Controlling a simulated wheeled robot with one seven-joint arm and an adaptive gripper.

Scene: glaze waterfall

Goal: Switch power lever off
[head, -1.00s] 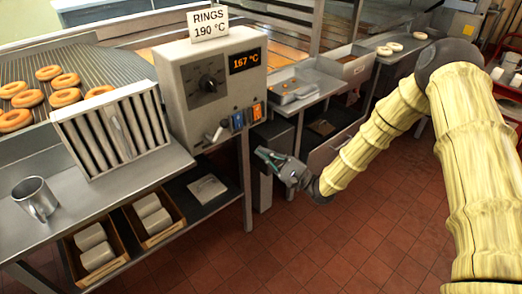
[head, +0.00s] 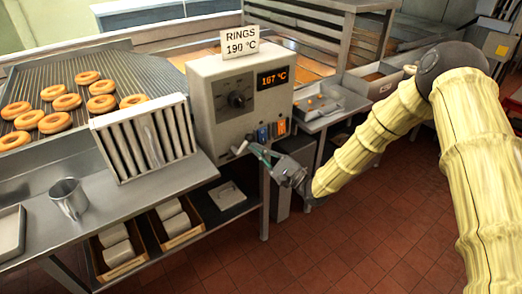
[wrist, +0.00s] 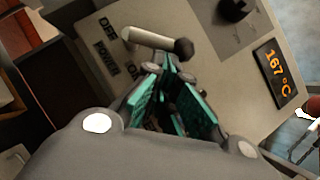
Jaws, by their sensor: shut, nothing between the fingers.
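The power lever (wrist: 155,40) sits on the grey control box (head: 207,105). In the wrist view it has a pale rod and a dark rounded end. Its pale end lies close to the OFF label (wrist: 107,25); the ON label (wrist: 133,70) is lower. In the head view the lever (head: 239,149) is small and partly confused with my fingertips. My gripper (wrist: 167,62) is shut and empty, its teal fingertips just below the dark end of the lever. I cannot tell whether they touch. The gripper also shows in the head view (head: 257,151), at the box's lower front.
Blue and orange switches (head: 281,127) are right beside the gripper. A dial (head: 236,96) and a 167 °C display (head: 273,78) are above. A slatted metal rack (head: 146,140) stands left of the box, with a metal mug (head: 69,198) on the counter. The floor in front is clear.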

